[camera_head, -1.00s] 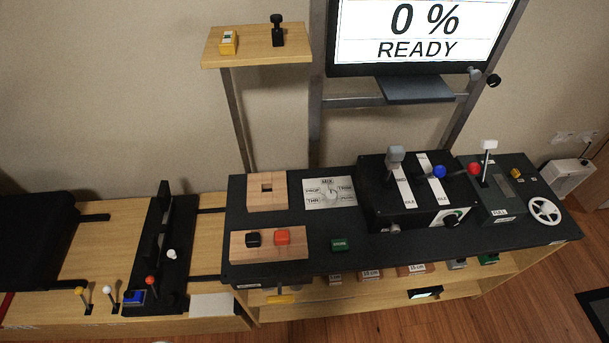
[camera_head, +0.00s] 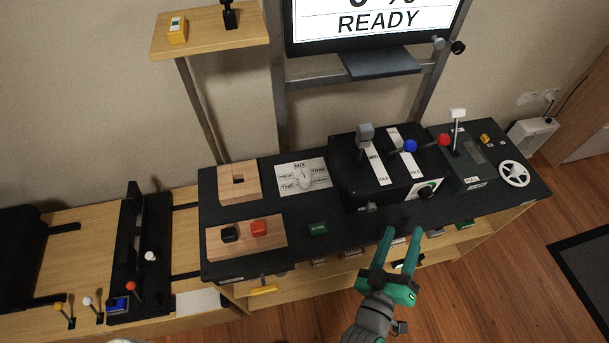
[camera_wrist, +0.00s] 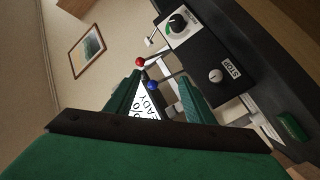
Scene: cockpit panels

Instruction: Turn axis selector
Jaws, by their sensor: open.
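A white dial plate (camera_head: 304,177) with the labels MIX, PROP, THR and TRIM lies on the dark console, with a pale pointer knob (camera_head: 304,180) at its middle; I take it for the axis selector. It cannot be made out in the wrist view. My gripper (camera_head: 403,237) is green, open and empty, in front of the console's front edge, to the right of and nearer than the dial. In the wrist view my gripper's fingers (camera_wrist: 160,78) stand apart, with the lever balls and screen seen beyond them.
The black lever box (camera_head: 345,178) has a grey-handled lever, red and blue ball levers and a knob (camera_head: 427,191). A green button (camera_head: 317,229) and a wooden block (camera_head: 247,240) with black and red buttons lie along the front. The screen (camera_head: 375,25) stands behind.

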